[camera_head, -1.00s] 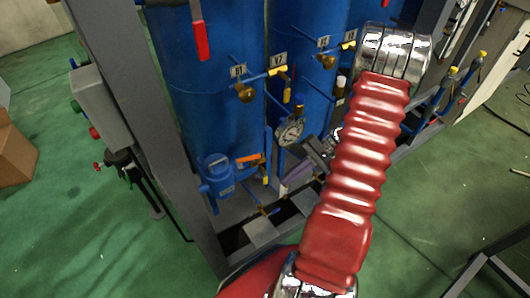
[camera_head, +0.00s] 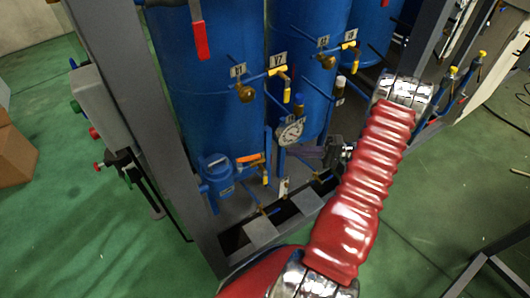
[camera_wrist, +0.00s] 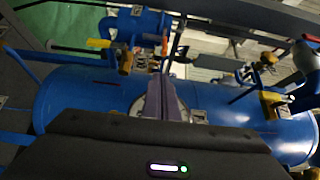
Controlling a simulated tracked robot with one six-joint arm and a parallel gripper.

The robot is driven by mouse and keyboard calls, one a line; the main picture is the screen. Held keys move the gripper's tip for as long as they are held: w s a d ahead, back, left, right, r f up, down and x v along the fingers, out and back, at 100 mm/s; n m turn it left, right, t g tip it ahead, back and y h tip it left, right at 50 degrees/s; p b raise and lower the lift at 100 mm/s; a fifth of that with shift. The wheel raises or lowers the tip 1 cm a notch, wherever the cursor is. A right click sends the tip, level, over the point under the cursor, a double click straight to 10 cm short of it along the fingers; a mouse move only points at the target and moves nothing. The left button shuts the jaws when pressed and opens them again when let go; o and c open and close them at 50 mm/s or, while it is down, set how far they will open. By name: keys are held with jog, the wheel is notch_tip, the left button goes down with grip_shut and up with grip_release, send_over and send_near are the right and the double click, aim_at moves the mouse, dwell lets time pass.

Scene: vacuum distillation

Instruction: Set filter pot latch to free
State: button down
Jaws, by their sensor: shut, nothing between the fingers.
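The filter pot (camera_head: 217,175) is a small blue vessel low on the left of the rig, beside the large blue column. An orange handle (camera_head: 250,158), which may be its latch, sits just right of it. Whether it is latched I cannot tell. In the wrist view the pot (camera_wrist: 135,25) is at the top, with a small orange-red part (camera_wrist: 165,42) beside it. My gripper (camera_head: 297,150) is shut and empty, its purplish fingers pointing left below the pressure gauge, apart from the pot. The fingers also show in the wrist view (camera_wrist: 163,85), in front of the column.
The gauge (camera_head: 291,132) is just above my fingers. Yellow-handled valves (camera_head: 277,71) and a red lever (camera_head: 201,40) are on the columns. A grey frame post (camera_head: 150,140) stands left of the pot.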

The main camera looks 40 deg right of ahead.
aim_at(249, 159)
jog(key=shift+a, duration=0.1)
jog(key=x, duration=1)
jog(key=shift+s, duration=0.1)
dwell(0.4)
jog(key=shift+s+a+m+t+h, duration=0.15)
jog(key=shift+s+m+t+h, duration=0.1)
jog(key=shift+s, duration=0.3)
jog(key=shift+s+a+m+t+h, duration=0.15)
jog(key=shift+s+a+m+t, duration=0.1)
jog(key=shift+s, duration=0.25)
jog(key=shift+s+d, duration=0.1)
jog(key=shift+d, duration=0.05)
